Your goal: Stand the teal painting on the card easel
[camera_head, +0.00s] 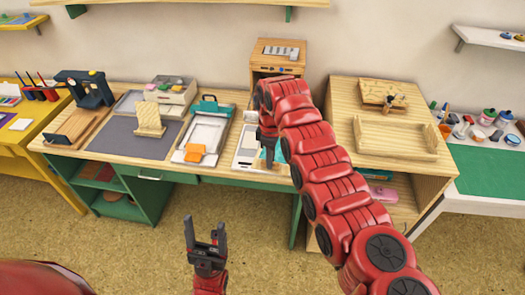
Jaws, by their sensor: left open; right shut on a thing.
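The teal painting (277,152) is mostly hidden behind my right gripper and forearm; only teal patches show over a pale board on the bench. My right gripper (268,153) points down there and is shut on what looks like the painting; the grip itself is hard to see. A small light-wood stand, which looks like the card easel (149,118), stands upright on the grey mat to the left, with nothing seen on it. My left gripper (204,236) is open and empty, low in front of the bench and well away from both.
On the bench, a pale tray with an orange block (194,153) lies between easel and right gripper. The grey mat (118,140) has bare room around the easel. A dark-wood rack (72,128) is at the left end. A wooden tray (395,137) tops the right cabinet.

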